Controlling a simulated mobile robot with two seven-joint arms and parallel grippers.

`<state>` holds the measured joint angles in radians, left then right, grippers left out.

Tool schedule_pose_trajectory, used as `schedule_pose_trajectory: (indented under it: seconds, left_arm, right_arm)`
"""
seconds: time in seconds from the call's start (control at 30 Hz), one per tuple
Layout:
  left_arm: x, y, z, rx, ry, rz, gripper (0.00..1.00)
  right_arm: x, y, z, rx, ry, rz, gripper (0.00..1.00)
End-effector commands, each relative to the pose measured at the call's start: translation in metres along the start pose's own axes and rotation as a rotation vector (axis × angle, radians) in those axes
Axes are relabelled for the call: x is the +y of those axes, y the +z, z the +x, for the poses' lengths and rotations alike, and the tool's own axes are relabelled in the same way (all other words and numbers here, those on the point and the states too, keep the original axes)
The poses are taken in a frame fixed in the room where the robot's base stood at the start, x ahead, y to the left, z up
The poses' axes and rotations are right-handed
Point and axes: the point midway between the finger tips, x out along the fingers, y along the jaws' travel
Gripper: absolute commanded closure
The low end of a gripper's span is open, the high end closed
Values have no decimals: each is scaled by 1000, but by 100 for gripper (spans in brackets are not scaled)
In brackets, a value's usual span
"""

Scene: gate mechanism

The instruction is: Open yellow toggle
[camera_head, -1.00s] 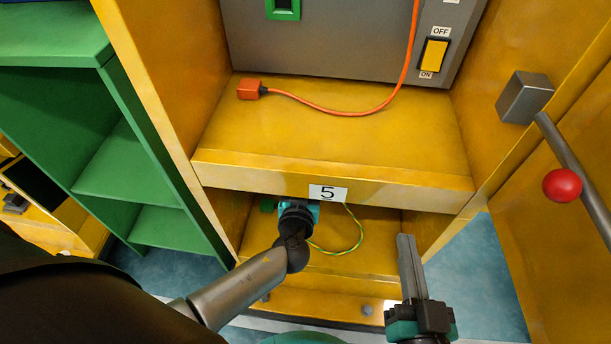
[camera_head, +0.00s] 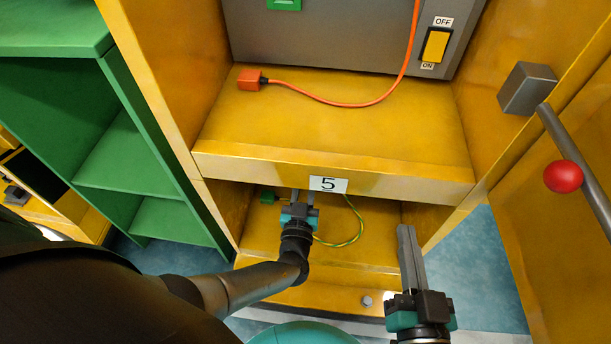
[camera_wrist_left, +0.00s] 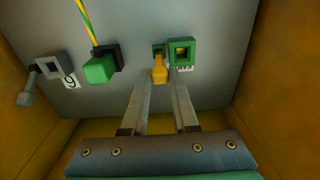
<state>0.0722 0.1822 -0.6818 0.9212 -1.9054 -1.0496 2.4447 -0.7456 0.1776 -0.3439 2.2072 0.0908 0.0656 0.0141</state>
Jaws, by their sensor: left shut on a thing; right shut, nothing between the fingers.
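The yellow toggle (camera_wrist_left: 160,68) sits on a grey panel in the left wrist view, beside a green square frame (camera_wrist_left: 182,53). My left gripper (camera_wrist_left: 161,80) is shut on the toggle, with one finger on each side. In the head view my left gripper (camera_head: 299,198) reaches into the lower compartment below the label 5, and its fingertips are partly hidden by the shelf edge. My right gripper (camera_head: 405,232) is shut and empty in front of the cabinet's lower right.
A green plug (camera_wrist_left: 101,68) with a yellow-green cable and a grey lever (camera_wrist_left: 28,88) by a label 9 share the panel. Above are an orange plug (camera_head: 250,79) on the shelf and a yellow OFF/ON switch (camera_head: 435,46). A red-knobbed lever (camera_head: 563,176) stands right.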

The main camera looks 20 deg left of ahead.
Motion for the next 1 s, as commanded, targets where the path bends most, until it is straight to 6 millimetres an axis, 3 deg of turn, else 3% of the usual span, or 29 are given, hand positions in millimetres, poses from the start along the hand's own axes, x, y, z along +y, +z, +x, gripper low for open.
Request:
schedule_pose_trajectory:
  seconds: [0.63, 0.67, 0.9, 1.0]
  left_arm:
    - [-2, 3, -1, 56, 8, 4, 100]
    - [-2, 3, -1, 56, 8, 4, 70]
    - [-1, 3, -1, 56, 10, 4, 43]
    - [-1, 3, -1, 57, 10, 3, 43]
  right_arm:
    - [0, 0, 0, -1, 0, 0, 100]
    - [0, 0, 0, -1, 0, 0, 100]
    - [0, 0, 0, -1, 0, 0, 100]
    - [0, 0, 0, -1, 0, 0, 100]
